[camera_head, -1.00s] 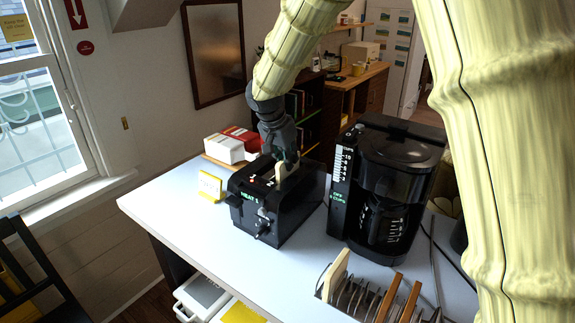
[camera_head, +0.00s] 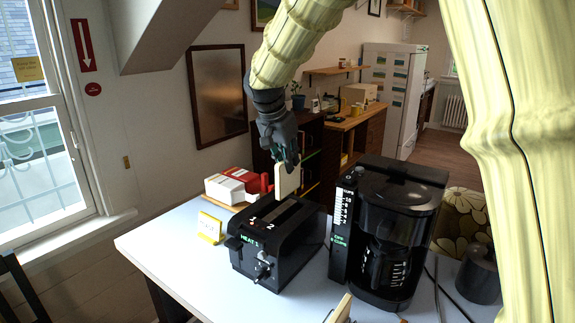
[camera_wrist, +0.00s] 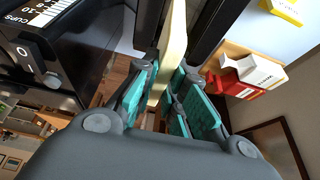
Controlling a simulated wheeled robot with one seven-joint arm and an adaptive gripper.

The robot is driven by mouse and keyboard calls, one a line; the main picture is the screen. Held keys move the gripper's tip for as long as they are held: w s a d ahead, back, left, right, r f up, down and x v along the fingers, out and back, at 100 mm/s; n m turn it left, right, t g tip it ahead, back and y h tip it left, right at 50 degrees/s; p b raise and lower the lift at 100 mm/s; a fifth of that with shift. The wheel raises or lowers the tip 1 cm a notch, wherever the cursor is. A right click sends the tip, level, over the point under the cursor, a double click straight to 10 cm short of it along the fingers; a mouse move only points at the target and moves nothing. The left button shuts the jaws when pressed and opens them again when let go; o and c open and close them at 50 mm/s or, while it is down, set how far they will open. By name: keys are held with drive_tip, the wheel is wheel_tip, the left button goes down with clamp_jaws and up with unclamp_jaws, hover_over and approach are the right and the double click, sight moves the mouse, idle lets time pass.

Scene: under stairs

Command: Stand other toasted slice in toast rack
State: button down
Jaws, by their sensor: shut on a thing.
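My gripper (camera_head: 288,160) is shut on a pale slice of bread (camera_head: 287,181) and holds it upright just above the black toaster (camera_head: 262,262). The slice appears clear of the toaster slots. In the wrist view the slice (camera_wrist: 174,42) is clamped between the teal finger pads of my gripper (camera_wrist: 168,92). The toaster's front display is lit green. Another pale slice (camera_head: 343,308) stands at the bottom edge of the head view, where the toast rack was seen earlier. The rack itself is almost wholly cut off by the picture edge.
A black coffee maker (camera_head: 386,235) stands close right of the toaster. A small yellow-framed card (camera_head: 210,228) stands at the left. Red and white boxes (camera_head: 236,185) lie behind. The white table (camera_head: 165,245) is clear at the front left. Cables run at the right.

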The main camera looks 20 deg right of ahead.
drive_tip(key=shift+r+p, duration=1.65)
drive_tip(key=shift+r, duration=1)
drive_tip(key=shift+f, duration=0.1)
